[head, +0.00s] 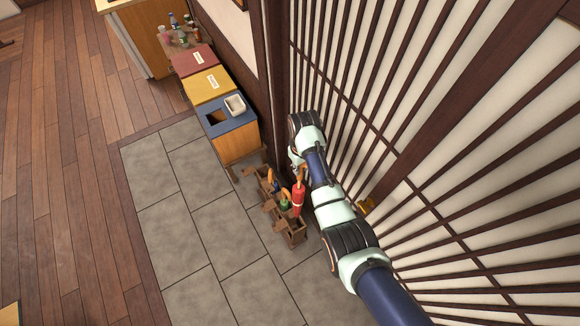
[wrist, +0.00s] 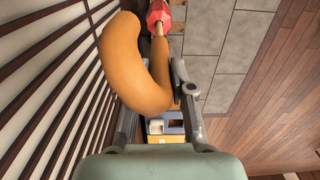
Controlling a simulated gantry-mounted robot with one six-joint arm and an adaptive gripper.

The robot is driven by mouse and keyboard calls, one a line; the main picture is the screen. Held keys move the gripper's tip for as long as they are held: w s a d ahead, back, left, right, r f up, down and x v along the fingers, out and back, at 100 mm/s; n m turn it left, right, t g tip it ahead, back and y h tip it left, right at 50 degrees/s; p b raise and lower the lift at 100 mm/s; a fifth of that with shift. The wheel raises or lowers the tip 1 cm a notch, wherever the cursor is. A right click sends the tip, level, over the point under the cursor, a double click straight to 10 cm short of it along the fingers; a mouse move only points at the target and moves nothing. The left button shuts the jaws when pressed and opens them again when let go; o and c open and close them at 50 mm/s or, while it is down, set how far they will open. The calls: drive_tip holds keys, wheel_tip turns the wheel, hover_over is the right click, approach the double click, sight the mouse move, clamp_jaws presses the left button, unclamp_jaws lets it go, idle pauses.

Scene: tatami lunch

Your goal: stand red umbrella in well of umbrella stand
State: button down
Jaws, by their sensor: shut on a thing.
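The red umbrella (head: 298,195) hangs close to upright at the umbrella stand in the head view, point downward. Its curved tan handle (wrist: 132,60) fills the middle of the wrist view, with a bit of red canopy (wrist: 158,14) beyond it. My gripper (wrist: 155,88) is shut on the handle, one finger on each side. In the head view my gripper (head: 295,163) is small and partly hidden by my arm. The wooden umbrella stand (head: 292,234) is on the grey tiles, below and around the umbrella's lower end. I cannot tell whether the tip is inside a well.
A green umbrella (head: 285,204) and a blue one (head: 276,186) stand in the stand beside the red one. Bins with blue (head: 229,118), yellow (head: 207,85) and red (head: 192,60) tops line the wall. The shoji wall (head: 420,110) is close on the right. Tiles at left are clear.

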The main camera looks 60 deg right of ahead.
sight(299, 181)
wheel_tip(299, 181, down, 7)
drive_tip(key=b, duration=0.7)
drive_tip(key=shift+r, duration=0.15)
drive_tip(key=shift+f+b, duration=1.35)
drive_tip(key=shift+f, duration=0.85)
drive_tip(key=shift+a+f, duration=0.15)
drive_tip(key=shift+f, duration=0.4)
drive_tip(key=shift+f+b, duration=0.5)
drive_tip(key=shift+f, duration=0.2)
